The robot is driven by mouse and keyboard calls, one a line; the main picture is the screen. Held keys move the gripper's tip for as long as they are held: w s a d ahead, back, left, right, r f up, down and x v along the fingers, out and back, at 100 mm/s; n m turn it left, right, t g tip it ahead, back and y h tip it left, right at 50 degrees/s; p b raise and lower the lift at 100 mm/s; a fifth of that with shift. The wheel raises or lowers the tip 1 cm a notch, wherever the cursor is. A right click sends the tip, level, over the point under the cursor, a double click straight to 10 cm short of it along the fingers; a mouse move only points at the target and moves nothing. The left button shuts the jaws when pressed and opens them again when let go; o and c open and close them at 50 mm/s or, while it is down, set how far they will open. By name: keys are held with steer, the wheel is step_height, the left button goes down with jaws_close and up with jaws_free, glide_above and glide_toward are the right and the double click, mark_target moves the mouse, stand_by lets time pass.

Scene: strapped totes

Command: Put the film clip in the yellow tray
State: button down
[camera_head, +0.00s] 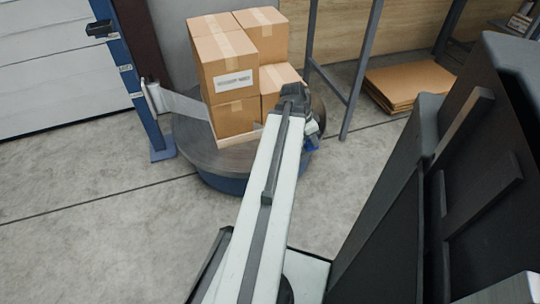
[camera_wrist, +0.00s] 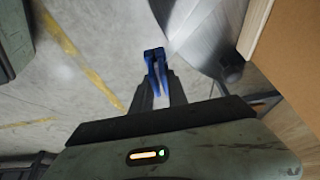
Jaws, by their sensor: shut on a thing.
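My gripper (camera_wrist: 158,92) is shut on a small blue clip, the film clip (camera_wrist: 155,66), in the wrist view. The clip sticks out past the dark fingertips, with its two prongs pointing away from the wrist. In the head view the end of my arm hangs over the right side of the round turntable (camera_head: 190,155), beside the stacked boxes. A bit of blue (camera_head: 312,144) shows at the gripper there, partly hidden by the arm. I cannot see the yellow tray in either view.
Several taped cartons (camera_head: 228,75) stand stacked on the turntable. A strip of clear film (camera_head: 185,106) runs from the blue post (camera_head: 136,75) to the stack. Flat cardboard (camera_head: 405,84) lies at the back right. The floor at left is clear.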

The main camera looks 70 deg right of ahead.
steer(key=w, duration=0.5)
steer(key=w+a+f+b, duration=0.1)
steer(key=w, duration=0.4)
steer(key=w+a, duration=0.1)
steer(key=w, duration=0.4)
steer(key=shift+a+f, duration=0.1)
steer(key=shift+f, duration=0.05)
steer(key=f+b, duration=0.2)
steer(key=b, duration=0.1)
steer(key=f+b, duration=0.1)
steer(key=f, duration=0.1)
steer(key=shift+w+a, duration=0.1)
steer(key=shift+w, duration=0.25)
steer(key=shift+r, duration=0.25)
steer(key=shift+f, duration=0.15)
steer(key=c, duration=1.3)
jaws_free()
steer(key=shift+r+p, duration=0.3)
steer(key=shift+r, duration=0.1)
steer(key=p+v, duration=1)
steer(key=v, duration=0.1)
steer(key=shift+w+r+p, duration=0.15)
steer(key=shift+r+p, duration=0.05)
steer(key=shift+p, duration=0.1)
